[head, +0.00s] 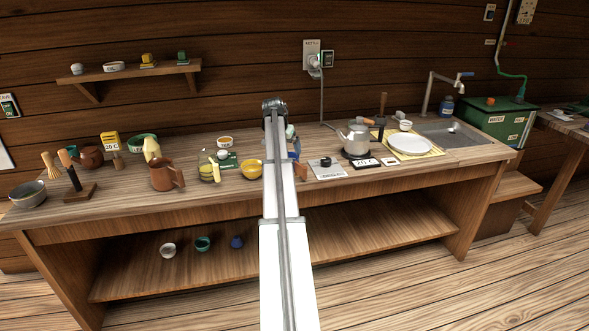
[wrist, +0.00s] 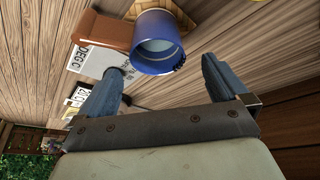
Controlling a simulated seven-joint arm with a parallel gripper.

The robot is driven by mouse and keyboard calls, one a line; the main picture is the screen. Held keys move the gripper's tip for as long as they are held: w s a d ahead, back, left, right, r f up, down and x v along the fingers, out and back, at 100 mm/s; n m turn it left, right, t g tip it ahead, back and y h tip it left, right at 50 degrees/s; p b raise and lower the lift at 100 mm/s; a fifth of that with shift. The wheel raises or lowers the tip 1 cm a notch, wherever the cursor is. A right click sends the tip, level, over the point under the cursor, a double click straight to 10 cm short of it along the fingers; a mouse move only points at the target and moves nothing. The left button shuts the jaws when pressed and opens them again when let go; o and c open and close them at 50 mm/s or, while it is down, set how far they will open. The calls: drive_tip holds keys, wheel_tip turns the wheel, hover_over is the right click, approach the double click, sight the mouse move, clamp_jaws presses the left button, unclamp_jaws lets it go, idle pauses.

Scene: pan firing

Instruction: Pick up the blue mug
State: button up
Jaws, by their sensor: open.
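The blue mug (wrist: 155,50) shows in the wrist view with its round rim facing my camera, ahead of and between my fingers. My gripper (wrist: 162,68) is open, one blue-grey finger on each side, and nothing is held. I cannot tell how much gap is left between the fingertips and the mug. In the head view my arm covers most of this spot; a small blue patch (head: 294,155) at the arm's right edge looks like the mug. My gripper is mostly hidden there.
A brown block (wrist: 104,30) stands close beside the mug, near a white lettered plate (wrist: 100,62). In the head view a yellow bowl (head: 251,169) is left of my arm, a kettle (head: 357,138) to its right. Another small blue cup (head: 237,241) sits on the lower shelf.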

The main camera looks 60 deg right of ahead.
drive_tip(key=shift+s+x, duration=0.15)
drive_tip(key=shift+x, duration=1.5)
drive_tip(key=shift+s+x, duration=0.1)
drive_tip(key=shift+x, duration=1.55)
drive_tip(key=shift+a, duration=0.15)
drive_tip(key=c, duration=0.9)
wheel_tip(320, 180, up, 10)
